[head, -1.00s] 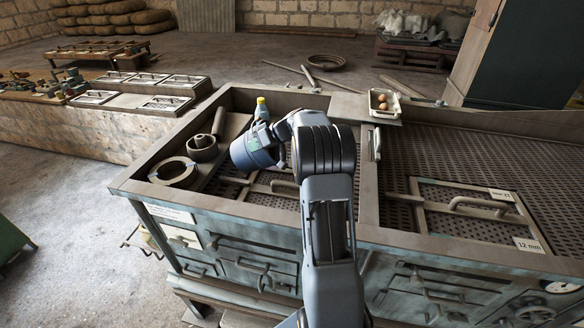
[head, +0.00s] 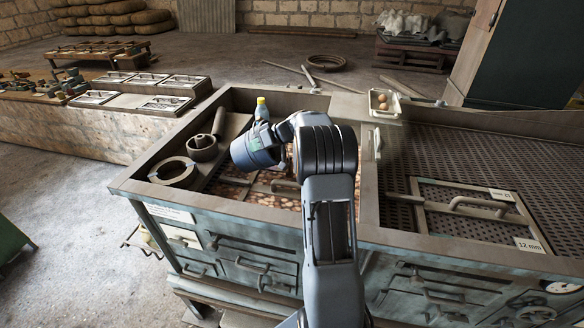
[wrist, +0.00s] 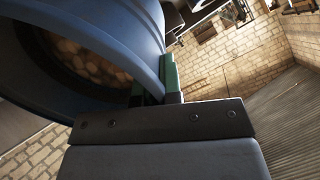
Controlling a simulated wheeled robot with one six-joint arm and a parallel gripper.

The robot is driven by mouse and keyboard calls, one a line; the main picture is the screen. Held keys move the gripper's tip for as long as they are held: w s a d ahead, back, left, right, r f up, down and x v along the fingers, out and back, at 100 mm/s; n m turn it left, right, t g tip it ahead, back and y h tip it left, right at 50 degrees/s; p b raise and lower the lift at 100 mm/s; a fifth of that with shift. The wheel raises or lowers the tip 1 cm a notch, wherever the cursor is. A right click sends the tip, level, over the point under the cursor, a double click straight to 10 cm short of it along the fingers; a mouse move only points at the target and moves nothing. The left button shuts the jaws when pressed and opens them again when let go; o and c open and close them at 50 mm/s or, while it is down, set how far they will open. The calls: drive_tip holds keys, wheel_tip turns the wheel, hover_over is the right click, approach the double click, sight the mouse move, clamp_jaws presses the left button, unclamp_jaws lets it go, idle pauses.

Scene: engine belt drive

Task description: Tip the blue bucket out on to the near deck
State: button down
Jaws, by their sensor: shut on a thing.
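My arm hides part of the deck.
A white tray with brown round items (head: 384,103) sits at the back rim. The right perforated deck (head: 480,165) is mostly clear.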

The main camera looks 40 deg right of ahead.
drive_tip(key=shift+s+d+r, duration=0.1)
drive_tip(key=shift+d+r, duration=0.05)
idle(1.4)
drive_tip(key=shift+s+d+r+t+y+p, duration=0.35)
drive_tip(key=shift+s+d+r+t+y, duration=0.2)
drive_tip(key=shift+t+y, duration=0.2)
idle(3.2)
drive_tip(key=shift+s+d+r+t+y+b, duration=0.25)
drive_tip(key=shift+d+b, duration=0.2)
drive_tip(key=shift+b, duration=0.5)
drive_tip(key=shift+s+d+r+t+y+b, duration=0.15)
drive_tip(key=shift+s+d+b, duration=0.25)
drive_tip(key=shift+b, duration=0.5)
idle(0.6)
